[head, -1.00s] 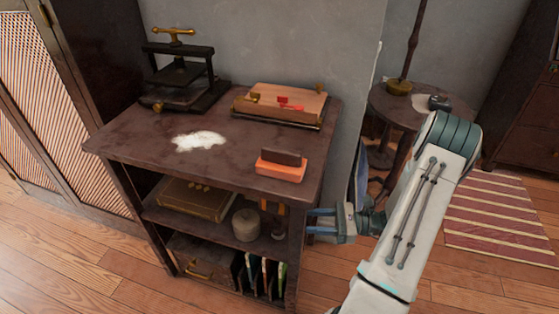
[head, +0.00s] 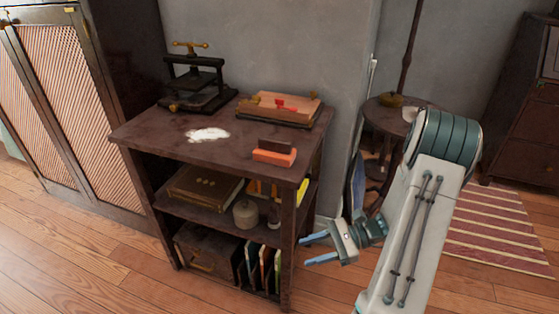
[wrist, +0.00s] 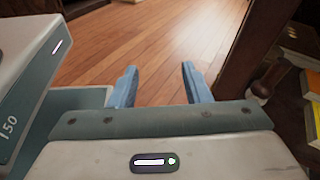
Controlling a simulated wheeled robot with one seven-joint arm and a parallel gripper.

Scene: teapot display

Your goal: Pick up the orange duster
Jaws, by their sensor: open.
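The orange duster (head: 274,155) has an orange base and a dark brown grip. It rests near the front right edge of the dark wooden shelf unit's top (head: 225,152). My gripper (head: 311,250) is open and empty. In the head view it is to the right of the shelf unit, lower than its top and apart from the duster. In the wrist view my open fingers (wrist: 160,86) have bare wooden floor beyond them. The duster does not show in the wrist view.
A white powder patch (head: 207,135), a dark press (head: 196,85) and a wooden frame (head: 280,108) are on the top. The shelves below hold a book (head: 203,187), a jar (head: 246,214) and several folders. A round side table (head: 385,112) stands behind my arm.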

